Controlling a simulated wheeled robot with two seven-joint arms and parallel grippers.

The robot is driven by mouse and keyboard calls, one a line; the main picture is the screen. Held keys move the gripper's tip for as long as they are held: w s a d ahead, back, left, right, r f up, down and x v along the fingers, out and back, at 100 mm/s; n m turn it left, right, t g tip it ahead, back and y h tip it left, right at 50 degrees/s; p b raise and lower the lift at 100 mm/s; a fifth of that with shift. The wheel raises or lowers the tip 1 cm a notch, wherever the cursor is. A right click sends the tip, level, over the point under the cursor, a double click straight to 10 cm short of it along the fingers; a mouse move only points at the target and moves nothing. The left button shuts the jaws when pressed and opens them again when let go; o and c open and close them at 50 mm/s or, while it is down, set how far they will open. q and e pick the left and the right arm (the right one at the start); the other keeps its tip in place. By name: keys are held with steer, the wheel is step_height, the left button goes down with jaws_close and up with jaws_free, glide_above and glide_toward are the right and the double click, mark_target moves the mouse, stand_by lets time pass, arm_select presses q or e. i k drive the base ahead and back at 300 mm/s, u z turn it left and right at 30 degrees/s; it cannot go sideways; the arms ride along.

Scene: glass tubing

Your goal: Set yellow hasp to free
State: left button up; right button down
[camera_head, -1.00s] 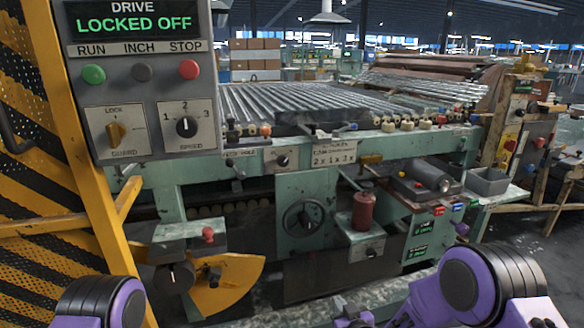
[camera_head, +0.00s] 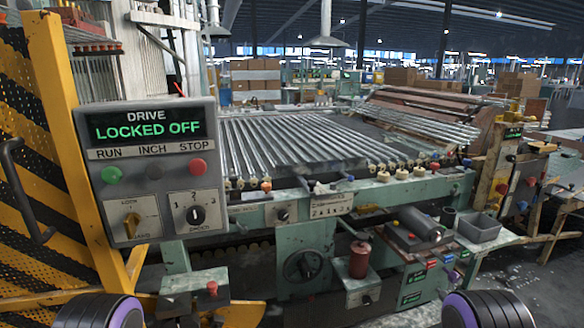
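A yellow knob or hasp (camera_head: 131,222) sits on a pale plate at the lower left of the grey drive box (camera_head: 160,247), at the left of the head view. It appears roughly upright. The small lettering around it is too blurred to read fully. The drive display (camera_head: 148,126) reads LOCKED OFF in green. Purple and black parts of my two arms show at the bottom edge, below and apart from the box. Neither gripper is in the picture.
A black speed knob (camera_head: 196,215) is right of the hasp, with green (camera_head: 112,175) and red (camera_head: 198,168) buttons above. A yellow-black striped guard (camera_head: 58,150) stands close on the left. The green machine (camera_head: 300,215) with glass tubes fills the middle.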

mark_target(495, 207)
steer(key=z, duration=1.3)
